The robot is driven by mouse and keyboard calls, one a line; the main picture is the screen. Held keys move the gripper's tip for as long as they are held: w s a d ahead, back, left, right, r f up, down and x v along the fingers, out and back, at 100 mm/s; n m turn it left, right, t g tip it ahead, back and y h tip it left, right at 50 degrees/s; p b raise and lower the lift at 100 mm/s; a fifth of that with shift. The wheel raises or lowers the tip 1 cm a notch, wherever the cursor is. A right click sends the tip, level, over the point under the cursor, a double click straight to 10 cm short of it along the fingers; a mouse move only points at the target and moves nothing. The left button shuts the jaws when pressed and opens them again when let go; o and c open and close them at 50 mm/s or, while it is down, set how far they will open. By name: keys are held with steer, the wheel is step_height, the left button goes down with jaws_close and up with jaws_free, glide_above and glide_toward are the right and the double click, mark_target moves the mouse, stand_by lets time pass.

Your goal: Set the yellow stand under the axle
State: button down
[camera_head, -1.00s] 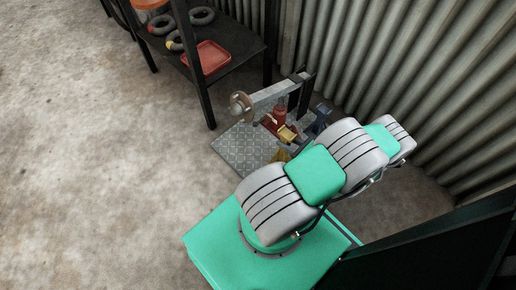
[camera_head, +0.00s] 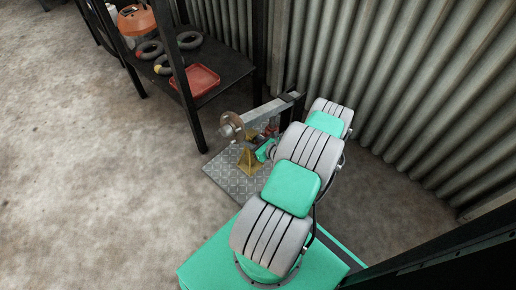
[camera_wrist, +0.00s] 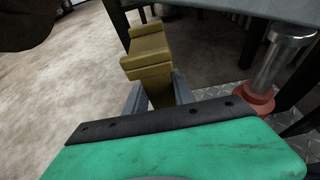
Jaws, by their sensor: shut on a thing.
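The yellow stand (camera_head: 247,161) is upright over the checkered metal plate, near the hub end of the axle (camera_head: 262,115). I cannot tell whether its feet touch the plate. In the wrist view the yellow stand (camera_wrist: 149,55) shows its flat top and post between my fingers. My gripper (camera_wrist: 160,92) is shut on the stand's post; in the head view my gripper (camera_head: 264,152) reaches in from the right. The round hub (camera_head: 230,124) is at the axle's left end. A grey beam crosses the top right of the wrist view.
A red jack with a metal post (camera_wrist: 262,93) stands close to the right of my gripper. The checkered plate (camera_head: 225,178) has bare room at its front left. A dark shelf (camera_head: 225,70) with a red tray (camera_head: 196,80) stands behind, before the corrugated wall (camera_head: 400,80).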

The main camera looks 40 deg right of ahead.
steer(key=shift+f+b, duration=0.9)
steer(key=shift+f, duration=0.85)
steer(key=c, duration=1.5)
jaws_free()
steer(key=shift+f, duration=0.15)
steer(key=o, duration=0.5)
steer(key=shift+c, duration=0.2)
steer(key=p+v, duration=0.3)
steer(key=v, duration=0.9)
steer(key=shift+r, duration=0.2)
